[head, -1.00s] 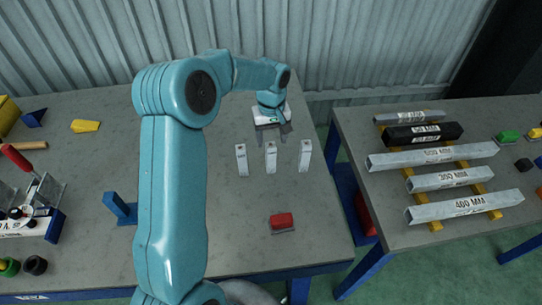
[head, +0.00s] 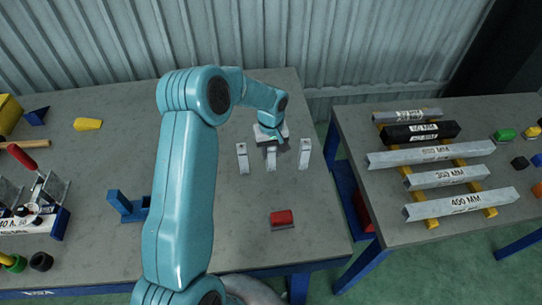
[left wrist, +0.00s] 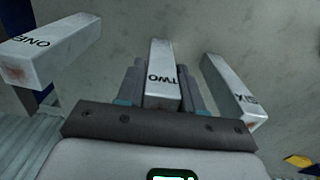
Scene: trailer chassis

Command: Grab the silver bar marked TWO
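Three silver bars stand on end on the grey table. The middle bar, marked TWO (left wrist: 162,75), shows between my left gripper's fingers in the left wrist view; its lower part (head: 271,162) shows in the head view. My left gripper (head: 273,149) has one finger close against each side of it and looks shut on it near its top. My right gripper is not in view.
The ONE and SIX bars stand close on either side of my left gripper. A red block (head: 281,218) lies nearer the table's front edge. A blue bracket (head: 127,207) stands left of my arm. Labelled long bars (head: 430,157) lie on the right-hand table (head: 375,215).

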